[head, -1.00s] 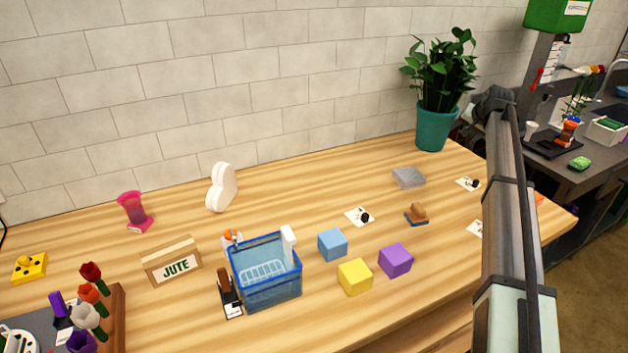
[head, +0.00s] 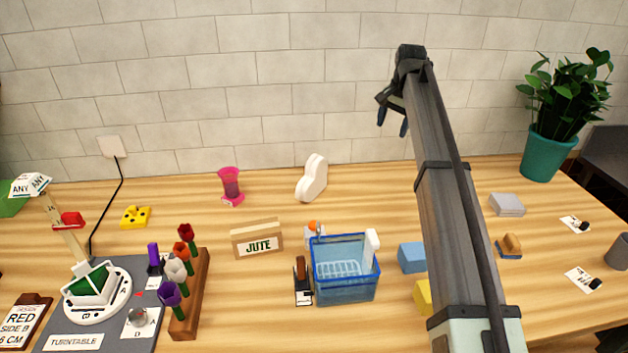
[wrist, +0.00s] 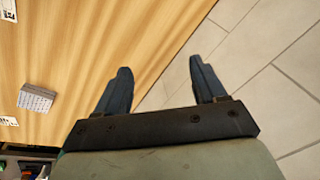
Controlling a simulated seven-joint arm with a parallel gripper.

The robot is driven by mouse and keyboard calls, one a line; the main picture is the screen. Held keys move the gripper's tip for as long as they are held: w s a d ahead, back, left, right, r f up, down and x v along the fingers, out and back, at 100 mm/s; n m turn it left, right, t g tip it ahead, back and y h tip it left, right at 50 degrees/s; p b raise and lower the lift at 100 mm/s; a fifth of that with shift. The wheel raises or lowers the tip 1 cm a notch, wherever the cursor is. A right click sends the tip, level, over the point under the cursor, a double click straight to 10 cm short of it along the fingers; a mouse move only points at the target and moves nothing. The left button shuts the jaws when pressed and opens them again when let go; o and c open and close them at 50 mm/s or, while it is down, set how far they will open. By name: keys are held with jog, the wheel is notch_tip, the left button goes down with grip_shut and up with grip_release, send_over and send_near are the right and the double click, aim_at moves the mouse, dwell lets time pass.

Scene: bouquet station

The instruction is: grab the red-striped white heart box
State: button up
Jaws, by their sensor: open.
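A white, rounded, lobed piece (head: 311,178) stands upright against the back of the wooden table in the head view. It looks somewhat heart-shaped, seen at an angle. I see no red stripes on it, and no other red-striped white box is in view. My gripper (head: 392,121) is raised in front of the tiled wall, to the right of the white piece and apart from it. In the wrist view my gripper (wrist: 160,67) is open, with nothing between its fingers. The white piece is not in the wrist view.
A blue basket (head: 345,285), a jute box (head: 257,250) and a pink vase (head: 230,184) stand nearby. A flower rack (head: 195,300) and a turntable (head: 95,300) are at the left. A potted plant (head: 550,140) stands at right. Table around the white piece is clear.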

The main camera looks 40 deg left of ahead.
notch_tip(320, 180, up, 2)
jog(key=n+g+h, duration=0.1)
jog(key=g+h, duration=0.1)
send_over(313, 161)
jog(key=f, duration=0.7)
jog(key=shift+d+f, duration=0.2)
jog(key=shift+f, duration=0.15)
jog(key=shift+a+f, duration=0.15)
jog(key=shift+f, duration=2.8)
jog(key=shift+c, duration=0.3)
jog(key=c, duration=1.1)
jog(key=shift+r, duration=0.1)
